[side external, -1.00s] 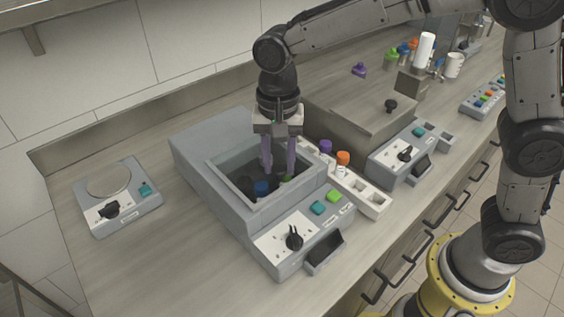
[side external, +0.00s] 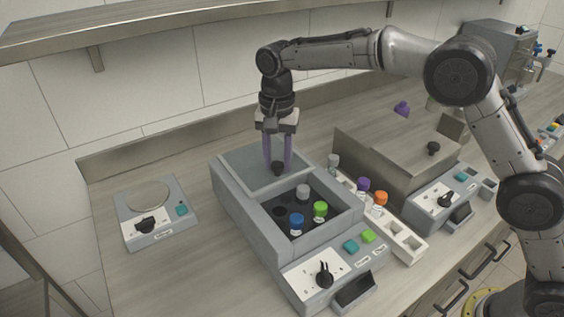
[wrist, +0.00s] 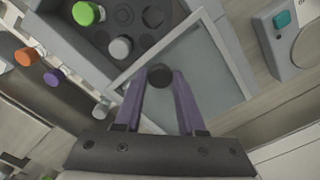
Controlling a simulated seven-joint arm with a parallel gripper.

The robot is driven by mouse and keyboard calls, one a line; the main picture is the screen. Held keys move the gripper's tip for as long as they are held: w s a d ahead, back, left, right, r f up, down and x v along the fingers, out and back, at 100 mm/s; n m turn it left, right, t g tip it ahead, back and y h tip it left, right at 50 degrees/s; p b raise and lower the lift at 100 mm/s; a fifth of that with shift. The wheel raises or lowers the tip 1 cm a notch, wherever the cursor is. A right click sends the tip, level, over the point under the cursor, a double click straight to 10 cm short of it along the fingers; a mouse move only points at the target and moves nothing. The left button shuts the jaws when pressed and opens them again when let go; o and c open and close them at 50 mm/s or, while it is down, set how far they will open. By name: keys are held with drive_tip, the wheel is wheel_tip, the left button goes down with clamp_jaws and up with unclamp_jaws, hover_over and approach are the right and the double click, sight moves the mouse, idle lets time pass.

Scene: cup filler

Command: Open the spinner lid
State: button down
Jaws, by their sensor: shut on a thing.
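The spinner is a grey box (side external: 236,207) with an open well at its front half. Its framed, glassy lid (side external: 240,160) lies over the rear half of the box; it also shows in the wrist view (wrist: 207,62). A round dark knob (side external: 277,169) stands at the lid's front edge. My gripper (side external: 278,162) points down with its purple fingers shut on the knob (wrist: 160,74), which sits between the fingertips in the wrist view. Green-capped (side external: 320,209), blue-capped (side external: 296,221) and grey-capped (side external: 303,191) vials stand in the well's dark rotor.
The spinner's front panel has a black dial (side external: 324,274) and teal and green buttons. A white rack (side external: 401,240) with purple- and orange-capped vials stands right of it. A closed box (side external: 388,165) is further right. A small device (side external: 157,217) sits left, with bare counter between.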

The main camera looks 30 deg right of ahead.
drive_tip(key=shift+r, duration=0.15)
drive_tip(key=c, duration=0.5)
unclamp_jaws()
wheel_tip(320, 180, up, 14)
drive_tip(key=shift+f, duration=0.2)
